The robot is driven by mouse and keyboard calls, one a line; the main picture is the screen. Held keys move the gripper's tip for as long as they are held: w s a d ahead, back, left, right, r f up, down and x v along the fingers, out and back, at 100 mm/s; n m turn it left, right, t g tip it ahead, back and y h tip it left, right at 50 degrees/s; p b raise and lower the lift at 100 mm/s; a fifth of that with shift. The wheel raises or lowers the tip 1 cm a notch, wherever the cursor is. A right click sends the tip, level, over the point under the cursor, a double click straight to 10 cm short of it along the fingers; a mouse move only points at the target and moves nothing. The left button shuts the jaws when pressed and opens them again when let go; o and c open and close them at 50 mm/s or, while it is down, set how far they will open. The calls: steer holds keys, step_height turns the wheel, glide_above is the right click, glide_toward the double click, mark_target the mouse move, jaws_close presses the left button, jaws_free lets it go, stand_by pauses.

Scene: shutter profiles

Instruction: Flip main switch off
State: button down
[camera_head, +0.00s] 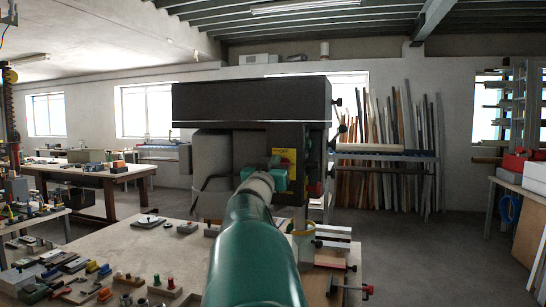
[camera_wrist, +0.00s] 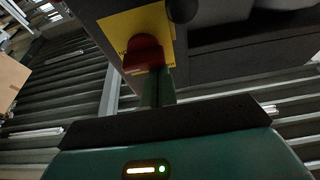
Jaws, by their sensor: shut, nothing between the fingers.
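The main switch is a red rotary knob (camera_wrist: 143,52) on a yellow plate (camera_wrist: 125,24) fixed to a dark machine housing. In the head view the yellow plate (camera_head: 287,152) shows at the front right of the black-topped machine (camera_head: 250,102), with my arm partly covering the area below it. My gripper (camera_wrist: 152,76) is shut and empty, its green fingers just below the red knob in the wrist view. Its fingertips overlap the knob's lower edge in that view; I cannot tell whether they touch it. In the head view my gripper (camera_head: 280,178) is in front of the machine.
A workbench (camera_head: 135,243) below the machine carries several small tools and parts at the left. A round black knob (camera_wrist: 182,9) is close beside the yellow plate. Long profiles (camera_head: 400,150) lean on the back wall. Open floor (camera_head: 440,255) is at the right.

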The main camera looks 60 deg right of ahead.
steer(key=shift+w+f+n+t, duration=0.15)
steer(key=shift+n+t, duration=0.65)
steer(key=shift+n, duration=0.8)
step_height(320, 180, down, 2)
steer(key=n+t+y, duration=0.1)
steer(key=n, duration=0.4)
steer(key=n+t+y, duration=0.1)
steer(key=n+y, duration=0.1)
steer(key=n, duration=0.2)
steer(key=n+t+y, duration=0.1)
steer(key=n, duration=0.4)
steer(key=shift+f+n+t, duration=0.1)
steer(key=shift+n+t, duration=0.2)
steer(key=shift+t, duration=0.1)
steer(key=shift+s, duration=0.2)
steer(key=shift+w, duration=0.15)
